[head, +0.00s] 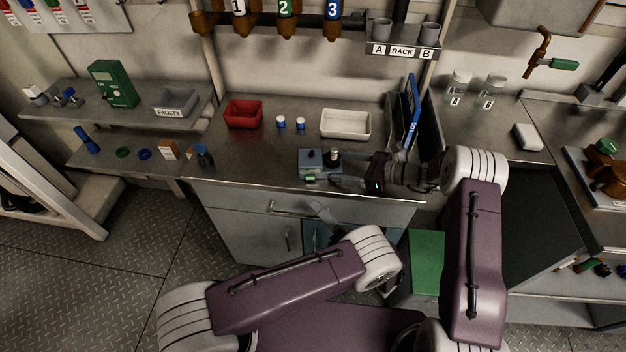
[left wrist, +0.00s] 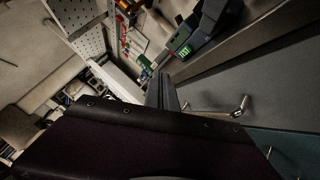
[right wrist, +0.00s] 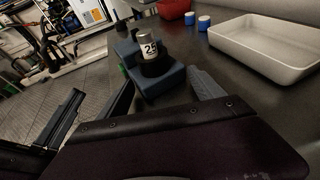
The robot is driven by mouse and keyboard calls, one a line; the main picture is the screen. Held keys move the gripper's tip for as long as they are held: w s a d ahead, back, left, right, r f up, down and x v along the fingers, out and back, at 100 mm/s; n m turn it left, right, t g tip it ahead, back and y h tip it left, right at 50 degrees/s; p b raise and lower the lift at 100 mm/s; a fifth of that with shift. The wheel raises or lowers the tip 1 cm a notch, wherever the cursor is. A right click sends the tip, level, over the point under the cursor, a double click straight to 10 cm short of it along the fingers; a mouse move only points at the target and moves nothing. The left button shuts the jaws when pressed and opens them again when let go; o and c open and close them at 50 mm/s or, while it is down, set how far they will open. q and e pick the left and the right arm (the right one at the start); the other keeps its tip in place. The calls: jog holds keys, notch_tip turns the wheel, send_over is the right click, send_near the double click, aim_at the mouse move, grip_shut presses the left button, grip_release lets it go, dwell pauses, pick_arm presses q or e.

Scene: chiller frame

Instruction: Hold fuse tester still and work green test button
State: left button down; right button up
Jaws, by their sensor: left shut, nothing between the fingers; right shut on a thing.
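The fuse tester (head: 312,158), a blue-grey box, stands near the bench's front edge. Its green test button (head: 310,179) is on the front face; the left wrist view also shows the button (left wrist: 185,50), bright green. A silver fuse labelled 25 (right wrist: 149,49) stands upright in the tester's black socket. My right gripper (head: 336,178) is shut on the tester, one finger on each side of its body in the right wrist view (right wrist: 165,95). My left gripper (head: 317,208) is shut and empty, below and in front of the tester, apart from the button; its fingers also show in the left wrist view (left wrist: 162,88).
A white tray (head: 346,135), two blue-banded fuses (head: 290,126) and a red bin (head: 243,125) stand behind the tester. A blue binder (head: 411,105) stands at the right. A cabinet handle (head: 290,209) projects below the bench near my left gripper.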

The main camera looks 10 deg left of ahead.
aim_at(317, 194)
pick_arm(q)
jog(key=shift+w+a, duration=0.25)
jog(key=shift+w, duration=0.65)
jog(key=shift+w+a, duration=0.2)
jog(key=shift+w, duration=0.65)
jog(key=shift+w+a, duration=0.25)
jog(key=shift+w, duration=0.65)
jog(key=shift+w, duration=0.1)
jog(key=shift+w+a, duration=0.1)
jog(key=shift+w, duration=0.2)
jog(key=shift+w+a+r, duration=0.1)
jog(key=shift+w, duration=0.4)
dwell(1.1)
jog(key=shift+s, duration=0.1)
jog(key=shift+s+f, duration=0.4)
jog(key=shift+s, duration=0.2)
jog(key=shift+s+d, duration=0.1)
jog(key=shift+d, duration=0.1)
